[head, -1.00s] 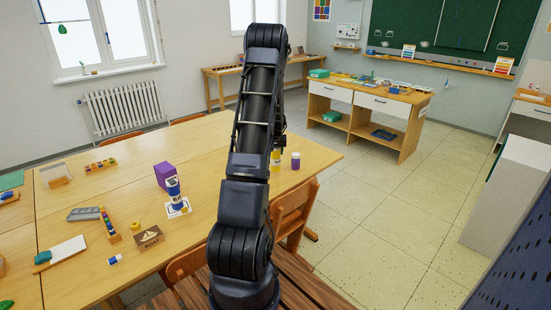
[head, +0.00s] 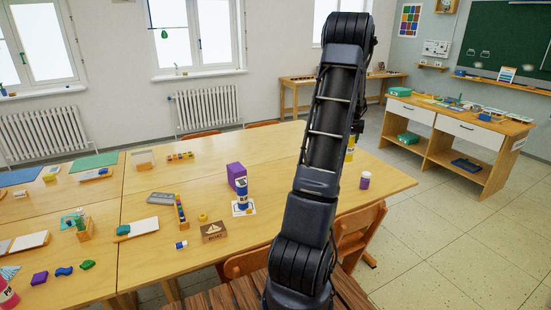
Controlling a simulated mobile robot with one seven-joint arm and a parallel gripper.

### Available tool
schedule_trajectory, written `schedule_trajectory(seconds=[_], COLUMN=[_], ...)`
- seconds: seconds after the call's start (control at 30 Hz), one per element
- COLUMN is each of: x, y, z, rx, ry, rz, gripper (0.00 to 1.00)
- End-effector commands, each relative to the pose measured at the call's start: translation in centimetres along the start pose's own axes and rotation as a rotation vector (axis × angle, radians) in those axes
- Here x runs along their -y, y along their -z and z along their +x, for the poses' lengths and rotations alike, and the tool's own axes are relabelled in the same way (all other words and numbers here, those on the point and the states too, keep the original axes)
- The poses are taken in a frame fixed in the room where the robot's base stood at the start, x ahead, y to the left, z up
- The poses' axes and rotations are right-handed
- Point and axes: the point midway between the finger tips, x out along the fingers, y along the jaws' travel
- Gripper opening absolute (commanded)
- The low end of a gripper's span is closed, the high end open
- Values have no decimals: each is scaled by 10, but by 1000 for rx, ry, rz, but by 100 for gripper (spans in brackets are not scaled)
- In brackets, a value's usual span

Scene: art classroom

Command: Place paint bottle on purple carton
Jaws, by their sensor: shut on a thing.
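The purple carton (head: 236,174) stands on the wooden table, left of my arm. A paint bottle with a yellow part (head: 350,148) shows just right of my upper arm, mostly hidden behind it. My gripper (head: 352,137) is also largely hidden behind the arm; only a dark sliver shows above the yellow. It is shut on this bottle and holds it over the right part of the table, right of the carton. A blue and white bottle (head: 242,197) stands on a white card just in front of the carton.
A small purple-capped jar (head: 365,180) stands near the table's right end. A brown boat box (head: 214,231), a yellow tub (head: 203,217) and a bead strip (head: 181,212) lie left of my arm. Chairs (head: 360,232) line the near edge. The table behind the carton is clear.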

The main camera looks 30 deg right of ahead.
Motion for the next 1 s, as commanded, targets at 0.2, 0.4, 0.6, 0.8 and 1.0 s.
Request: schedule_trajectory(seconds=[0.2, 0.4, 0.6, 0.8, 1.0], x=[49, 131, 216, 300, 382], y=[12, 27, 33, 29, 17], z=[-5, -16, -32, -52, -76], rx=[-1, 0, 0, 2, 5], ry=[31, 83, 135, 188, 240], rz=[-69, -183, -301, -417, -533], gripper=[14, 14, 14, 14, 14])
